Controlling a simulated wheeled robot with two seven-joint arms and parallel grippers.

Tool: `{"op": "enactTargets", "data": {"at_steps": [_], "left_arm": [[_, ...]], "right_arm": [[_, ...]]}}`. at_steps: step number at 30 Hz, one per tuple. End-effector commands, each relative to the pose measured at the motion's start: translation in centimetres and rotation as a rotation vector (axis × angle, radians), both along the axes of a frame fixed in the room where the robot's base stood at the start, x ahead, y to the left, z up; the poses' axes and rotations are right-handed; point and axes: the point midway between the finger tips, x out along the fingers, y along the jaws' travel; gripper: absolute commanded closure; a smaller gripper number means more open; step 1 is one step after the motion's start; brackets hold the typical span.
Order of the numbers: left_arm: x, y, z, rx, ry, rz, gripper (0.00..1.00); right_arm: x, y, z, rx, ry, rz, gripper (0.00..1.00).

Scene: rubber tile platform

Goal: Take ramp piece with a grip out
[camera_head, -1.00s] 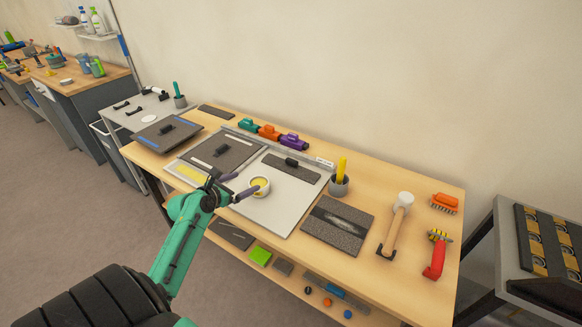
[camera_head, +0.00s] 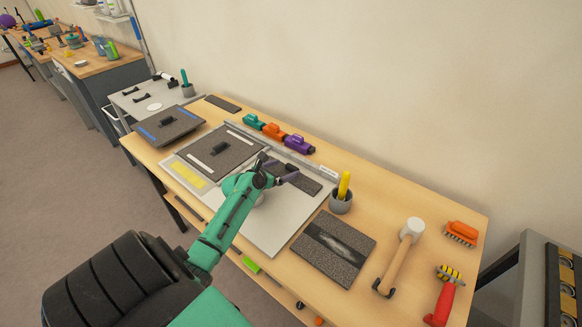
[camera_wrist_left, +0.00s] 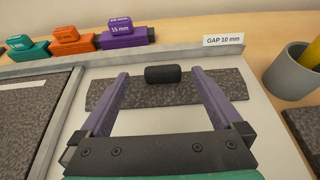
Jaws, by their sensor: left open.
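The ramp piece (camera_head: 309,186) is a dark speckled strip with a black grip on top, lying flat on the pale grey board in the head view. In the left wrist view the ramp piece (camera_wrist_left: 232,86) lies across the middle, its black cylindrical grip (camera_wrist_left: 162,74) standing near its centre. My left gripper (camera_head: 287,172) is open with its purple fingers over the strip. In the wrist view its fingertips (camera_wrist_left: 159,74) stand to the left and right of the grip, apart from it. My arm hides part of the strip in the head view. My right gripper is out of view.
A metal rail with a "GAP 10 mm" label (camera_wrist_left: 223,41) runs behind the strip. Green, orange and purple blocks (camera_head: 299,144) stand beyond the rail. A grey cup (camera_head: 341,202) with a yellow tool is to the right. A square speckled tile (camera_head: 213,152) lies left.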

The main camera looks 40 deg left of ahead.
Motion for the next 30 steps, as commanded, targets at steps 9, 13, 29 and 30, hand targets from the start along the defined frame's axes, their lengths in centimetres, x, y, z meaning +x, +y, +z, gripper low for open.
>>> {"op": "enactTargets", "data": {"at_steps": [9, 13, 29, 30], "left_arm": [[4.3, -0.2, -2.4, 0.004, 0.000, 0.001, 0.00], [5.9, -0.2, -2.9, 0.002, -0.001, 0.001, 0.00], [6.0, -0.2, -2.7, 0.001, -0.002, 0.001, 0.96], [6.0, -0.2, -2.7, 0.001, -0.002, 0.001, 0.96]], "right_arm": [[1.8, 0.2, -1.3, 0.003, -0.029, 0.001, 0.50], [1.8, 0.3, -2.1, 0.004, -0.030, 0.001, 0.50], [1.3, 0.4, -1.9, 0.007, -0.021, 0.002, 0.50], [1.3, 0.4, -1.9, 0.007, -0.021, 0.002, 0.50]]}}
